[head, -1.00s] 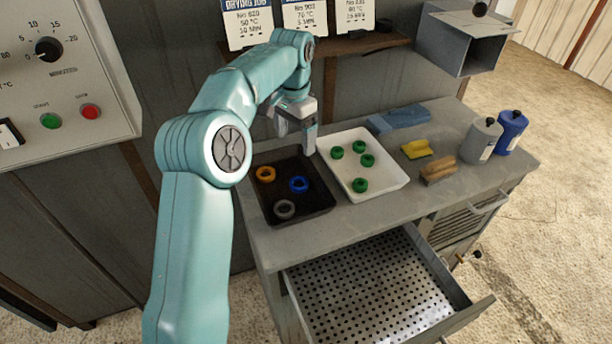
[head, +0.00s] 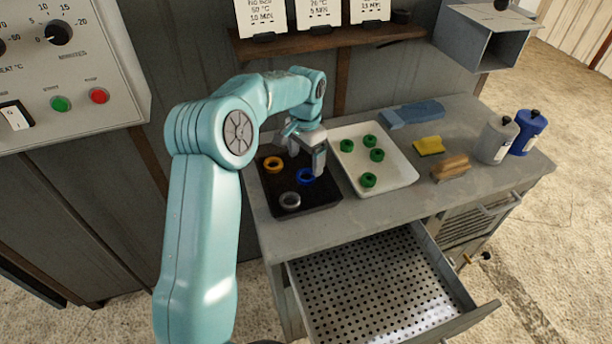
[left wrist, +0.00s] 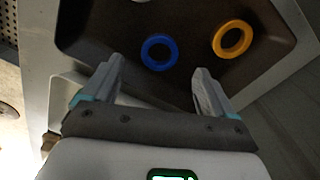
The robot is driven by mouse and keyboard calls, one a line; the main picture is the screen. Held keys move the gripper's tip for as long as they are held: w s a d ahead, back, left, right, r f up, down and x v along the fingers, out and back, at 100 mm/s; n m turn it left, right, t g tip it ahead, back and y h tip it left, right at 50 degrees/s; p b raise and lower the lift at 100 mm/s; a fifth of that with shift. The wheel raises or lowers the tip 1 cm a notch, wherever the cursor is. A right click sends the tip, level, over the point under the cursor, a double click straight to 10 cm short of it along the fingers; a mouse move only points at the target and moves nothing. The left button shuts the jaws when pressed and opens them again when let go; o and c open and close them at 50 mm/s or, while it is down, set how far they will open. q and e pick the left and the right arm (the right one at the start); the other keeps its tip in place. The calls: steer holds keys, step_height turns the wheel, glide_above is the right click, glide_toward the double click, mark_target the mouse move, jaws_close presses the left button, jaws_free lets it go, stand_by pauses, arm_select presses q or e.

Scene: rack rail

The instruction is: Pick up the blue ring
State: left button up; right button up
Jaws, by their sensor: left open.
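The blue ring (head: 306,175) lies flat in the dark tray (head: 322,196); it also shows in the left wrist view (left wrist: 159,52), just beyond and between the fingertips. An orange ring (head: 273,164) and a grey ring (head: 290,200) lie in the same tray, apart from the blue one. My left gripper (head: 306,166) is open and empty, low over the tray close to the blue ring. In the left wrist view its two fingers (left wrist: 158,72) stand apart, with nothing between them. The exact height above the ring is hard to tell. My right gripper is not in view.
A white tray (head: 398,181) with several green rings stands right of the dark tray. A yellow block (head: 429,146), a brush (head: 451,168) and bottles (head: 496,140) stand further right. An open perforated drawer (head: 375,285) juts out below the bench.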

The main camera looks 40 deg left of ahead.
mark_target(306, 178)
arm_select(q)
step_height(306, 178, down, 5)
steer(key=shift+w+f+p, duration=0.1)
steer(key=shift+p, duration=0.45)
steer(key=c, duration=1.1)
steer(key=shift+c, duration=0.3)
